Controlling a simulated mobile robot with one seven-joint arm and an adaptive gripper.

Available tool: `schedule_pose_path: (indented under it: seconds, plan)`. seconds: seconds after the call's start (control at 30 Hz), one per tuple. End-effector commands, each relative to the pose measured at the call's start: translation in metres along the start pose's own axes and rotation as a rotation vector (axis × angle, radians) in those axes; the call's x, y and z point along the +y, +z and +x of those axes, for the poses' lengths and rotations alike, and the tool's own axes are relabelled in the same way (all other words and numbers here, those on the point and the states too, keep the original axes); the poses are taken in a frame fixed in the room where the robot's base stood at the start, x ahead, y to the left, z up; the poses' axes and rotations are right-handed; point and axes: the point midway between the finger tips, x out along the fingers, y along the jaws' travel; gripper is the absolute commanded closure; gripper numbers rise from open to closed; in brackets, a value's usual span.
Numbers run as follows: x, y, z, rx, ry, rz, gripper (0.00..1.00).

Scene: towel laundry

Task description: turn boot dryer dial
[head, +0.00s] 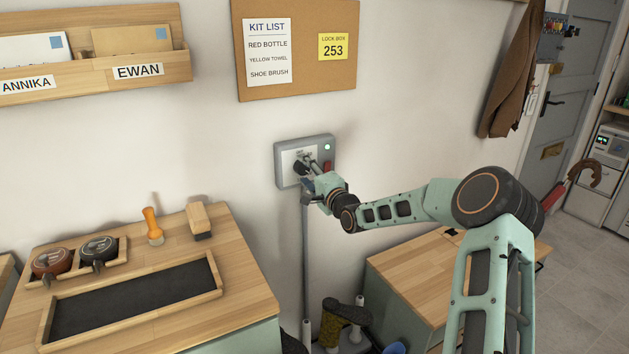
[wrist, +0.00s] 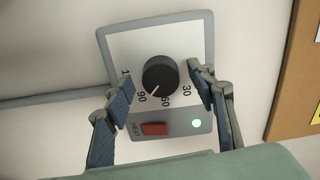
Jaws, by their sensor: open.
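The boot dryer dial (wrist: 160,76) is a black round knob with a pale pointer line. It sits on a grey wall box with a white face (wrist: 121,48), and its pointer is between the 60 and 90 marks in the wrist view. My gripper (wrist: 160,88) is open, with one finger on each side of the dial; I cannot tell whether either finger touches it. In the head view my gripper (head: 306,172) is in front of the control box (head: 285,152) and hides most of the dial. A red switch (wrist: 155,129) and a lit green light (wrist: 197,124) are beside the dial.
A cork board (head: 298,92) hangs above the box. A wooden-topped cabinet (head: 245,290) with a tray, brush and tins stands at the left. A wooden bench (head: 400,275) is below my arm. The wall around the box is clear.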

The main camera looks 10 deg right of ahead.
Motion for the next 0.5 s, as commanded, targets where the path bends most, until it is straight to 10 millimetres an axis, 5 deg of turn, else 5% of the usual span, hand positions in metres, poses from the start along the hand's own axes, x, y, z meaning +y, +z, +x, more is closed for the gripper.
schedule_pose_path:
  seconds: [0.5]
  plan:
    - [0.0, 0.0, -0.089, 0.001, 0.001, -0.001, 0.49]
